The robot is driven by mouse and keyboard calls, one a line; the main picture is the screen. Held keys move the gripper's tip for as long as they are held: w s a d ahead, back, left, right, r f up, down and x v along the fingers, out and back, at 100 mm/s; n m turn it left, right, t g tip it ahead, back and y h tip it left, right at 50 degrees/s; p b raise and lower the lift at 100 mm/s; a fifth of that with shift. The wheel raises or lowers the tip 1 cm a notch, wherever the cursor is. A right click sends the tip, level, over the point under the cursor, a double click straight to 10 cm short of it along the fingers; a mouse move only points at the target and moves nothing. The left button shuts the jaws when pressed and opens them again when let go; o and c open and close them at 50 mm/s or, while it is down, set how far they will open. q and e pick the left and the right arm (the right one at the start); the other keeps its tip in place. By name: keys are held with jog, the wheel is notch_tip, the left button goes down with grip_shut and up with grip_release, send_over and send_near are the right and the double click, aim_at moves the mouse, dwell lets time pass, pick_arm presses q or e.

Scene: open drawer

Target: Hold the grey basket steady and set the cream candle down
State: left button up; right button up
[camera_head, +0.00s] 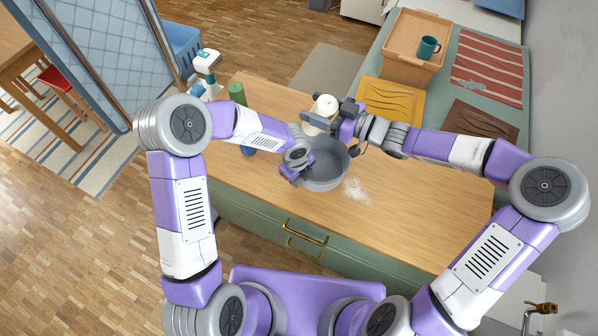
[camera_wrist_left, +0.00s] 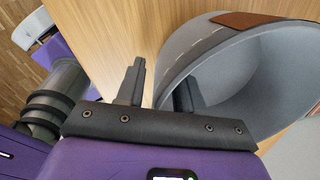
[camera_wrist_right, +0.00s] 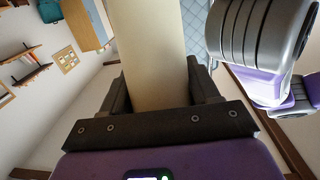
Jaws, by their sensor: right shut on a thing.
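The grey basket (camera_head: 333,176) stands on the wooden counter, its opening facing up. My left gripper (camera_head: 290,172) is at the basket's left rim. In the left wrist view (camera_wrist_left: 158,92) its fingers are apart, one outside the basket wall and one inside, with a gap between them. My right gripper (camera_head: 330,122) is shut on the cream candle (camera_head: 326,103), which appears at the basket's far side in the head view. The candle fills the space between the fingers in the right wrist view (camera_wrist_right: 148,50). Its height over the counter is hard to tell.
A white spill (camera_head: 355,189) lies right of the basket. A green can (camera_head: 237,93), a partly hidden blue object (camera_head: 248,150) and a spray bottle (camera_head: 207,66) stand at left. The counter's right is clear.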

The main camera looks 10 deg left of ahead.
aim_at(317, 132)
pick_arm(q)
grip_shut()
pick_arm(e)
jog(key=shift+f, duration=4.5)
jog(key=o, duration=1.3)
jog(key=shift+f, duration=0.1)
jog(key=shift+s+d, duration=0.1)
jog(key=v, duration=1.1)
jog(key=shift+s+d, duration=0.1)
jog(key=shift+d, duration=0.3)
pick_arm(q)
jog(key=shift+o, duration=0.3)
grip_release()
